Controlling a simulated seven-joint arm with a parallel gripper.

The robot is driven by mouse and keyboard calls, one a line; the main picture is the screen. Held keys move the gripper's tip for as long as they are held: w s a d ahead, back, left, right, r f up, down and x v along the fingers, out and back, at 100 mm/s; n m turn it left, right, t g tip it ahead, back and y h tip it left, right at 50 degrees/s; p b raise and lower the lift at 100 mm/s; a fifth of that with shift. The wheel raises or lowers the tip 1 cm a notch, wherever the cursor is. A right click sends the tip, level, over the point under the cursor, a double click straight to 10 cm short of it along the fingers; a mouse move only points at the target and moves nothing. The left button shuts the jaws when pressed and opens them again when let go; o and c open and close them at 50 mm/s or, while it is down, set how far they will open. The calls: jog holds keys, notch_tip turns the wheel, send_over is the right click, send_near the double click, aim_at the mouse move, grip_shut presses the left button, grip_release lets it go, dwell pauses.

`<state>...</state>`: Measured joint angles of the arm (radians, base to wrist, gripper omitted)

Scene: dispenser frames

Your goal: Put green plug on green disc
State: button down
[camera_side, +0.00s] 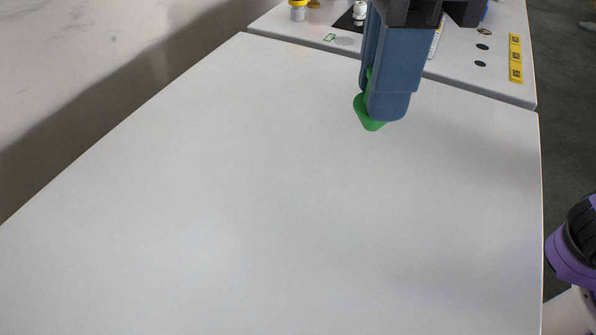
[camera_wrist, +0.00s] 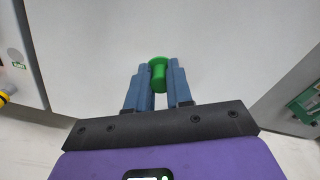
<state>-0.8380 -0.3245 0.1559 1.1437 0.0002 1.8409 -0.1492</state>
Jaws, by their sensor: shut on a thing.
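My gripper (camera_side: 388,112) has blue fingers and is shut on the green plug (camera_side: 369,124). I do not see a green disc in either view.
The large white tabletop (camera_side: 250,200) is bare. Behind it, a second white surface (camera_side: 450,72) holds a yellow-topped container (camera_side: 298,10), a small white item (camera_side: 360,10), dark round holes (camera_side: 481,64) and a yellow strip with black markings (camera_side: 516,58).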

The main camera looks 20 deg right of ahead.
aim_at(375, 129)
jog(key=shift+s+f, duration=0.2)
jog(key=shift+f, duration=3.75)
jog(key=shift+f, duration=0.15)
jog(key=c, duration=1)
grip_release()
notch_tip(375, 129, up, 7)
jog(key=shift+w+r, duration=0.1)
jog(key=shift+r, duration=0.1)
jog(key=shift+o, duration=0.4)
jog(key=shift+r, duration=0.2)
